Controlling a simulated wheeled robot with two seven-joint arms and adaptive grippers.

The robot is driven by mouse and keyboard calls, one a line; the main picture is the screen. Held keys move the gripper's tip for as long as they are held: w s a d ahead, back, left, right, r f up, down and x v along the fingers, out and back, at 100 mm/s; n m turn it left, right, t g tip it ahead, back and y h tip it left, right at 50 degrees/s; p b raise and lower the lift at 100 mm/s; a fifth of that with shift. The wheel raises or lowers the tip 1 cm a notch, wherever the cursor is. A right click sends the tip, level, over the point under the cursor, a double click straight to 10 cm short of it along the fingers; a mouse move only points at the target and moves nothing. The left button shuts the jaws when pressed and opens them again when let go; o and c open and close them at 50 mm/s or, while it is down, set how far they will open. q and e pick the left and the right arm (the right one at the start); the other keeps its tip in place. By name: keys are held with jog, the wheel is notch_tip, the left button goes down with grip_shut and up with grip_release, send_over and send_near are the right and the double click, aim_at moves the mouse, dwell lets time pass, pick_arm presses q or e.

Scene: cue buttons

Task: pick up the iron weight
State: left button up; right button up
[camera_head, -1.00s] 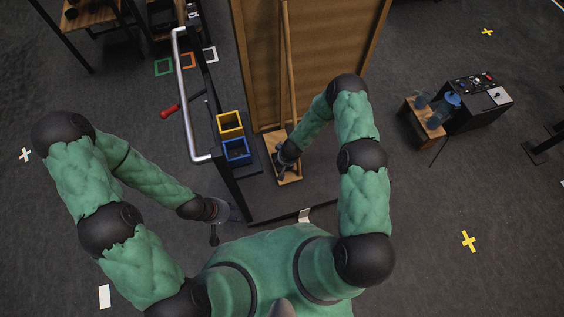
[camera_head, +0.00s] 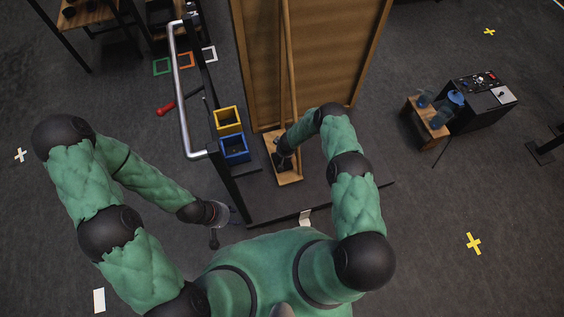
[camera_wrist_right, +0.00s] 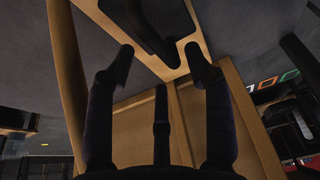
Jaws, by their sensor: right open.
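A dark, heavy-looking piece (camera_wrist_right: 150,22), which looks like the iron weight, is on a pale wooden board (camera_wrist_right: 188,16) at the top of the right wrist view. My right gripper (camera_wrist_right: 158,50) is open, its fingertips apart and just short of the dark piece, with nothing between them. In the head view my right gripper (camera_head: 284,160) is over the small wooden board (camera_head: 291,178) and hides most of what is on it. My left gripper (camera_head: 214,238) hangs low at the left, away from the board; its fingers are too small to read.
A yellow bin (camera_head: 228,120) and a blue bin (camera_head: 235,150) stand left of the board, beside a metal rail (camera_head: 184,100). A tall wooden panel (camera_head: 325,50) rises behind the board. A small table (camera_head: 427,122) and black console (camera_head: 482,100) stand right.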

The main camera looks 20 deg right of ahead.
jog(key=x, duration=0.1)
jog(key=b+x, duration=0.2)
jog(key=shift+s+d+f, duration=0.1)
jog(key=shift+s+f, duration=0.1)
jog(key=shift+f, duration=0.25)
jog(key=shift+w+f+b, duration=0.25)
jog(key=shift+f+b, duration=0.2)
jog(key=shift+f, duration=0.1)
grip_shut()
jog(key=shift+w+d+r, duration=0.1)
jog(key=shift+w+r, duration=0.15)
